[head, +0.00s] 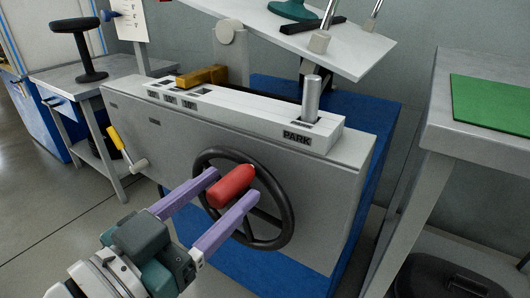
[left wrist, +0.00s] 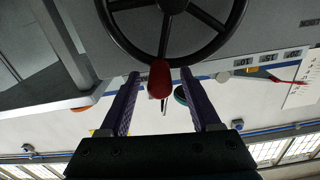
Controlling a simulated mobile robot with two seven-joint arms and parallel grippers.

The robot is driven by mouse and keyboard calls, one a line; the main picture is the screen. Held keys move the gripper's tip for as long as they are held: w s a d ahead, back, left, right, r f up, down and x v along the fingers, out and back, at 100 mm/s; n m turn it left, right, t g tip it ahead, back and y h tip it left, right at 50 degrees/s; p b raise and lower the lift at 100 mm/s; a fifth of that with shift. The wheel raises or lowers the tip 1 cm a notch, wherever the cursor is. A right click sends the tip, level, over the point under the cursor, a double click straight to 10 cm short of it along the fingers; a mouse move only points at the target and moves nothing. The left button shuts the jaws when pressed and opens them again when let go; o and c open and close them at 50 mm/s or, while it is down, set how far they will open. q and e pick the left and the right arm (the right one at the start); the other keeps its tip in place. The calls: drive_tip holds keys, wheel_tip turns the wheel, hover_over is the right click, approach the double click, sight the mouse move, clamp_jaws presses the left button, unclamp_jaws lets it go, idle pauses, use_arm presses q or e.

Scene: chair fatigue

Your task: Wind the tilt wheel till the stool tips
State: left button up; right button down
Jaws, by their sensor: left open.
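The tilt wheel (head: 285,215) is a black spoked hand wheel on the front of a grey cabinet. Its red knob (head: 232,186) sits near the upper part of the rim in the head view. My left gripper (head: 236,181) is open, with one purple finger on each side of the knob. The left wrist view also shows the knob (left wrist: 160,78) between the fingers, with visible gaps, below the wheel (left wrist: 243,12). A sloping white platform (head: 345,58) at the top carries a teal round base (head: 293,10); what stands above it is cut off. My right gripper is not in view.
A grey lever (head: 311,98) stands at the PARK label on the cabinet top. A yellow-handled crank (head: 121,143) sticks out at the cabinet's left. A small black stool (head: 87,50) stands on the left bench. A grey table (head: 440,125) with a green mat (head: 492,103) is at right.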

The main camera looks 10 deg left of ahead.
use_arm(q)
clamp_jaws()
idle(0.5)
idle(0.9)
